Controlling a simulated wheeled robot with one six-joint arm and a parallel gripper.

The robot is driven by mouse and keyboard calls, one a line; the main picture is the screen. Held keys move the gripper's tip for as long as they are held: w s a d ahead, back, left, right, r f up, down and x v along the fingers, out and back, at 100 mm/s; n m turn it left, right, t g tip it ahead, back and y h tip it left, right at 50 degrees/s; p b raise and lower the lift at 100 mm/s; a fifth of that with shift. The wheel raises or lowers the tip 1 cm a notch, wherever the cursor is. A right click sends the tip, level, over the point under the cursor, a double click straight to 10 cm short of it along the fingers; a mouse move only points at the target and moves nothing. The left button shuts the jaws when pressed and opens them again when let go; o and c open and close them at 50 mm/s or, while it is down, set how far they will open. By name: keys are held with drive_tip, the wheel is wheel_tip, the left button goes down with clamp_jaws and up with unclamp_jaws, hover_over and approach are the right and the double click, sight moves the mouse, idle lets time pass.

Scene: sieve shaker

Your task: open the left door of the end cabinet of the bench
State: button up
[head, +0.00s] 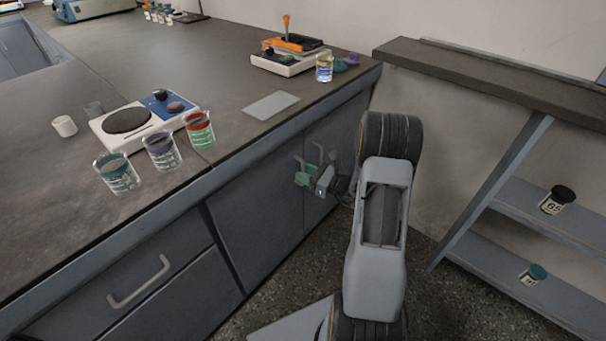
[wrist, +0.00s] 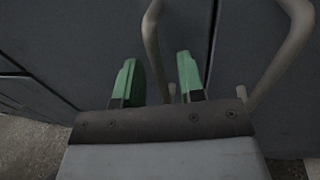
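The end cabinet's grey left door (head: 258,215) is closed, level with the right door (head: 337,128). The left door's bar handle (head: 298,160) is partly hidden by my gripper; in the wrist view the handle (wrist: 150,40) runs down between the fingers. My gripper (head: 304,176) has green fingertips and is at the handle's lower part. In the wrist view its fingers (wrist: 160,82) are apart, with a gap on each side of the handle. I cannot tell how deep the handle sits between them. The right door's handle (wrist: 292,50) is to the right, past the door seam.
A drawer handle (head: 140,283) sticks out at the lower left. A shelf rack (head: 535,215) is at the right. Bare speckled floor lies before the cabinet.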

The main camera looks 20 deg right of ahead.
drive_tip(key=shift+w+a, duration=0.3)
drive_tip(key=shift+w, duration=0.15)
drive_tip(key=shift+c, duration=0.2)
clamp_jaws()
